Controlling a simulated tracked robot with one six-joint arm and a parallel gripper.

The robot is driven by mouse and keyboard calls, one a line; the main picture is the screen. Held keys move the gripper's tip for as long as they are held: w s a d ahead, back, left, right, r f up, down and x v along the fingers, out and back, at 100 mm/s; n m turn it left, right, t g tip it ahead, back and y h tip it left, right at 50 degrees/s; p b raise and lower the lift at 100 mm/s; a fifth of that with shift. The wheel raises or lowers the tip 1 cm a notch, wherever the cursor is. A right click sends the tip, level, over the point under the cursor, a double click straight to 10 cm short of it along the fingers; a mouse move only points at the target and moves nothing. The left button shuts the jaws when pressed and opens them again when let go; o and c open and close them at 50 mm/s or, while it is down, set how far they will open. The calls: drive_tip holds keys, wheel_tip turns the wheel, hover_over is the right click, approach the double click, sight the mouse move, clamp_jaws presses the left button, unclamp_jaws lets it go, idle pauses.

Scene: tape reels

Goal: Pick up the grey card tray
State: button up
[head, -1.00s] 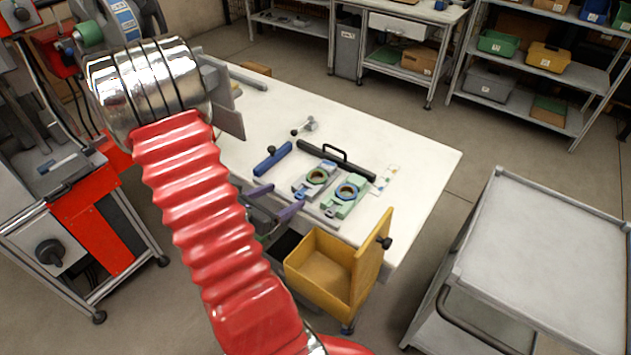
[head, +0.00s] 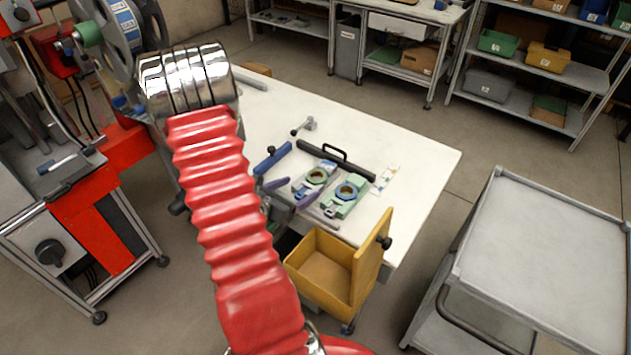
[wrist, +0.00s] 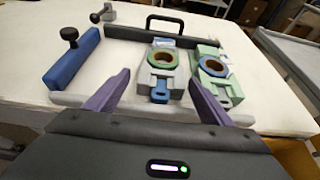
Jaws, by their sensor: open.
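The grey tray (wrist: 152,73) lies flat on the white table between a blue bar and a green tray. A ring-shaped roll sits on it, and a blue tab sticks out of its near end. It also shows in the head view (head: 308,187), partly behind a finger. My gripper (wrist: 158,78) has two purple fingers spread apart, one on each side of the grey tray's near end. Nothing is between the fingers that I can see as held. In the head view my gripper (head: 294,191) is near the tray's near left side. Whether a finger touches the tray cannot be told.
A green tray (head: 336,209) with a ring lies close to the right. A blue bar (wrist: 75,60) with a knob is on the left. A dark bar with a handle (head: 336,160) runs behind. A yellow box (head: 325,272) hangs at the table's (head: 420,180) near edge.

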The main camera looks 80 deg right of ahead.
sight(306, 186)
drive_tip(key=shift+x, duration=2.55)
drive_tip(key=shift+s+a+f, duration=0.15)
drive_tip(key=c, duration=0.9)
